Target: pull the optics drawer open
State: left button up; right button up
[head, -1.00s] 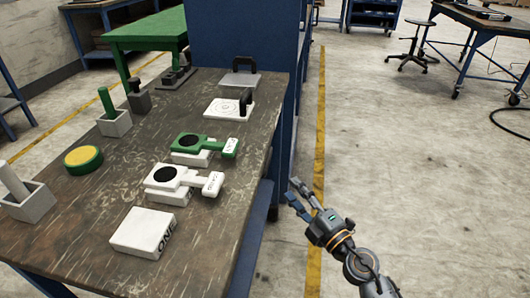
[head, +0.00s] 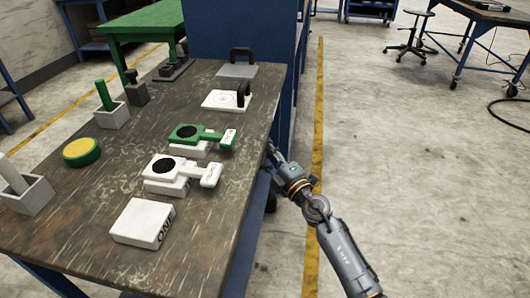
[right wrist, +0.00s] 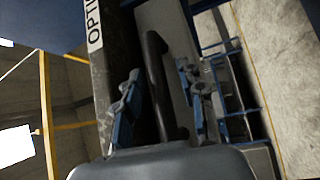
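In the right wrist view, a dark bar handle (right wrist: 160,80) stands out from a pale grey panel (right wrist: 172,18), which looks like the drawer front. A white label (right wrist: 93,22) reading "OPTI", cut off by the picture edge, is beside it. My right gripper (right wrist: 158,104) is open, with one finger on each side of the handle and gaps showing. In the head view my right gripper (head: 271,156) is at the right side of the workbench, its fingertips partly hidden by the tabletop edge. The drawer is hidden there. My left gripper is out of view.
The workbench top (head: 115,190) holds a white block (head: 143,222), a white handled piece (head: 165,172), a green handled piece (head: 190,136), a yellow-topped disc (head: 82,151) and holders.

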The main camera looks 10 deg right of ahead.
grip_shut()
jog(key=shift+d, duration=0.1)
pick_arm(q)
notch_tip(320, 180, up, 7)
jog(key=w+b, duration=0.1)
jog(key=b, duration=0.1)
pick_arm(e)
jog(key=s+d, duration=0.4)
jog(key=d, duration=0.6)
jog(key=s+d, duration=0.4)
jog(key=d, duration=0.7)
jog(key=shift+s, duration=0.4)
grip_release()
